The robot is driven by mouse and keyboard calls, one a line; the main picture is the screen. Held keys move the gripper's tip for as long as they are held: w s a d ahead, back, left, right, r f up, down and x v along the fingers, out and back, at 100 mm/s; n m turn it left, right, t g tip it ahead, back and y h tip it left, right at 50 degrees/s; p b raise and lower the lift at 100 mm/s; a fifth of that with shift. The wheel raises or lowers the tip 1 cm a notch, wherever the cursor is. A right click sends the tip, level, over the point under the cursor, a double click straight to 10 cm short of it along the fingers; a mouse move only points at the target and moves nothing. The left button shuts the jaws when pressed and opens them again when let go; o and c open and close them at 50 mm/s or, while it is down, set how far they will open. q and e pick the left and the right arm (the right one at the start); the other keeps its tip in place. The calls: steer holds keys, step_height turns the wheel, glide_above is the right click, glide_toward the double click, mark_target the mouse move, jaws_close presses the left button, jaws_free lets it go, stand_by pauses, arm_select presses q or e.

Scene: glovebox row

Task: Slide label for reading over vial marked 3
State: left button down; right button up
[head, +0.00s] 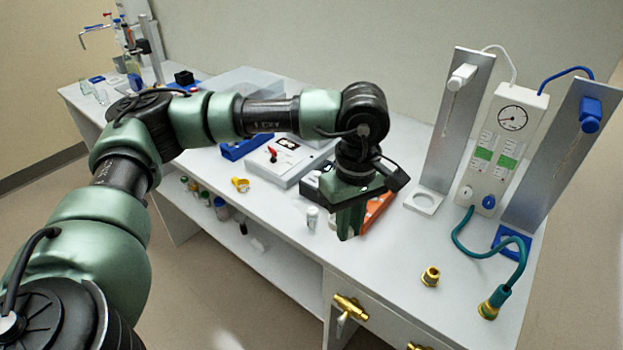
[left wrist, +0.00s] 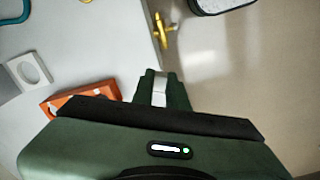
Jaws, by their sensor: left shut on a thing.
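My left gripper (head: 348,228) points down over the front part of the white bench, beside an orange rack (head: 380,206). In the left wrist view the gripper (left wrist: 160,88) is shut on a small white thing (left wrist: 160,92). I cannot tell whether this is the label; in the head view the fingers hide it. A small white-topped vial (head: 312,217) stands upright on the bench, left of the gripper and apart from it. No number can be read on it. The orange rack also shows in the left wrist view (left wrist: 75,98), partly hidden by my gripper. My right gripper is not in view.
A grey-white device (head: 284,163) and a blue tray (head: 240,149) stand behind my arm. Right are two tall metal stands (head: 462,110) (head: 560,150), a gauge panel (head: 505,140), a teal hose (head: 480,250) and a brass fitting (head: 430,276). A brass tap (head: 350,308) juts from the bench front.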

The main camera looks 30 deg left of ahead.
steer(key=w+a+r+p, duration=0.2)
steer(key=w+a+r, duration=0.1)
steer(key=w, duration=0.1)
arm_select(q)
steer(key=w+a+f+m+p, duration=0.1)
steer(key=w+a+m+p, duration=0.2)
steer(key=a+m, duration=0.75)
steer(key=w+a+f+m+p, duration=0.1)
steer(key=w+a+m+p, duration=0.4)
steer(key=m, duration=1)
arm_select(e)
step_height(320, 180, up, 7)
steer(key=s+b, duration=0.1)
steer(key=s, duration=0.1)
arm_select(q)
steer(key=shift+n, duration=0.25)
steer(key=shift+s+a+f+b, duration=0.15)
steer(key=shift+s+f+b, duration=0.1)
steer(key=shift+f+b, duration=1.15)
steer(key=shift+s+a+f+b, duration=0.25)
steer(key=shift+f+b, duration=0.75)
steer(key=shift+f, duration=0.8)
steer(key=shift+s+a+f+b, duration=0.1)
steer(key=shift+s+f+b, duration=0.2)
steer(key=shift+f+b, duration=1.1)
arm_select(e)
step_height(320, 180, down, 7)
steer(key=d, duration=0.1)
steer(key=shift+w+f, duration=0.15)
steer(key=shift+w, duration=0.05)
